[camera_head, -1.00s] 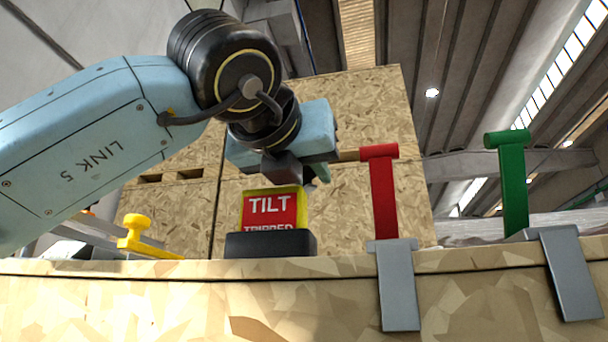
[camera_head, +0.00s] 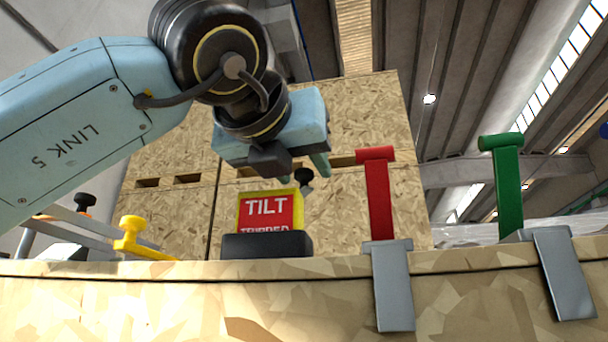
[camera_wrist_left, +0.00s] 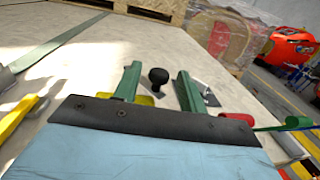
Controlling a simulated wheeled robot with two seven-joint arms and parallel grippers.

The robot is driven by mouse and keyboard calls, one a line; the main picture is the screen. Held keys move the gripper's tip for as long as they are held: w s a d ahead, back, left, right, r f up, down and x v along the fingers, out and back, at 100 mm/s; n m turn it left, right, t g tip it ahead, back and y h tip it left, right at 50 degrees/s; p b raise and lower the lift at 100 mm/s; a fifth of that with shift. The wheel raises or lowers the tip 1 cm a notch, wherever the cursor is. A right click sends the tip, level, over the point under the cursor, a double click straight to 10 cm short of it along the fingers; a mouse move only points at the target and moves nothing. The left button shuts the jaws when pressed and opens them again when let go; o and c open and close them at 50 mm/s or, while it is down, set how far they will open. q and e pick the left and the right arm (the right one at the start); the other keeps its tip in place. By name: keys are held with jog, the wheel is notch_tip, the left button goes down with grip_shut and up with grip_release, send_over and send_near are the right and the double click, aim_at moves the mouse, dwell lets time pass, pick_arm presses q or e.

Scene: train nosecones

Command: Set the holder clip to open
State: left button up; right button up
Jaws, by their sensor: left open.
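I cannot tell for sure which fixture is the holder clip. A black round knob (camera_head: 304,178) on a short stem stands behind the tilt indicator, and its base is hidden in the head view. In the left wrist view the knob (camera_wrist_left: 158,77) shows between my two green fingers, with a small plate near its foot. My left gripper (camera_head: 303,172) is open and empty, its fingers pointing down towards the knob from above. I cannot tell whether they touch it. The right gripper is not in view.
A tilt indicator (camera_head: 267,212) reading "TILT TRIPPED" stands under the gripper. A red lever (camera_head: 380,198) and a green lever (camera_head: 508,190) stand upright to the right. A yellow-handled part (camera_head: 131,236) and a black-knobbed part (camera_head: 84,202) are at left. Wooden crates (camera_head: 365,115) stand behind.

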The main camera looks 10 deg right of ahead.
pick_arm(q)
jog(key=b+v, duration=0.2)
jog(key=v, duration=0.9)
jog(key=shift+s, duration=0.2)
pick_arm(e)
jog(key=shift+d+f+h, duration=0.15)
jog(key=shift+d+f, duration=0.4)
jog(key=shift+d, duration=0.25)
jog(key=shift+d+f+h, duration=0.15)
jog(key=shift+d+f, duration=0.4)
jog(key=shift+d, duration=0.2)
pick_arm(q)
jog(key=shift+a, duration=0.1)
